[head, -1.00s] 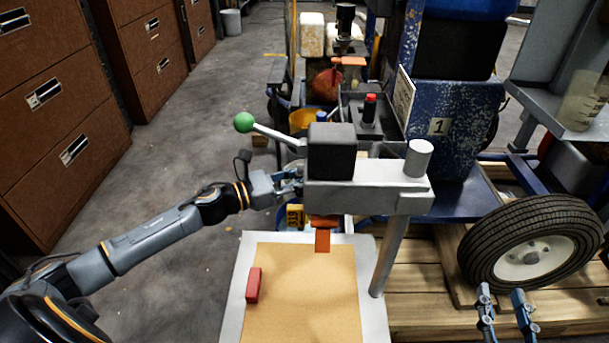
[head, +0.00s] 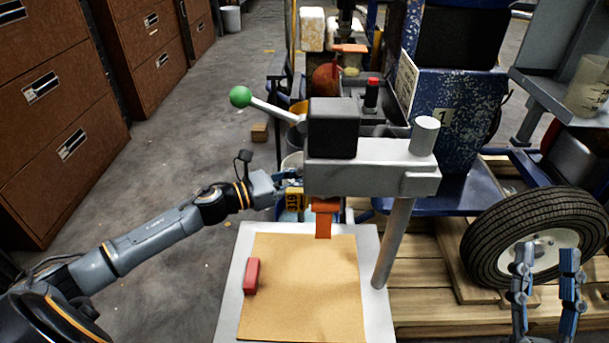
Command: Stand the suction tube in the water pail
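My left gripper (head: 287,184) points right, its tips close to or behind the grey press head; I cannot tell whether it is open or holds anything. My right gripper (head: 546,252) is at the lower right, in front of the tyre, with its two fingers apart and nothing between them. I cannot make out the suction tube with certainty. A pale pail-like rim (head: 291,160) shows behind my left gripper, largely hidden by the press head; I cannot tell if it is the water pail. No tube is seen standing in it.
The grey press head (head: 370,178) with its green-knobbed lever (head: 241,97) stands over a pale base (head: 231,290) with a tan sheet and a red block (head: 252,276). The tyre (head: 480,243) and blue machine are at right.

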